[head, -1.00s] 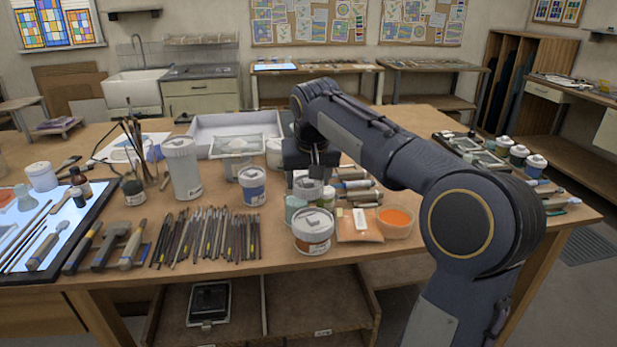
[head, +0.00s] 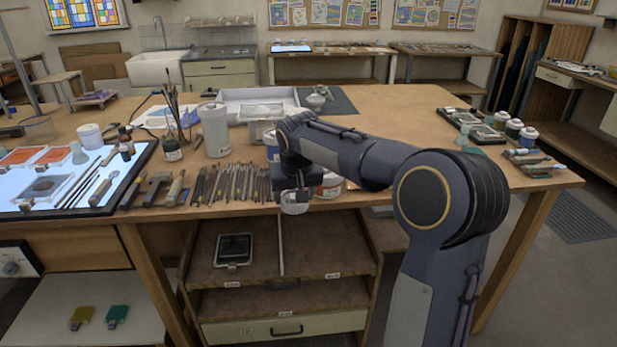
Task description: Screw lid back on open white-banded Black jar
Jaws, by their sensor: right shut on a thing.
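My right gripper (head: 293,197) points down at the table's front edge, right of the row of brushes. It is shut on a pale, rounded thing (head: 294,209) that looks like a lid; its far side and the fingertips are hard to make out. A white jar with an orange-brown label (head: 330,186) stands just behind the gripper, partly hidden by my right arm. Small jars with dark or blue bands (head: 514,128) stand in a group at the table's right. I cannot tell which jar is the open white-banded Black one. My left gripper is not in view.
The row of brushes (head: 232,183) and several tools lie left of my gripper. A light panel (head: 95,200) is at far left. A tall white container (head: 214,130) and a white tray (head: 262,94) stand behind. The table's back right is mostly clear.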

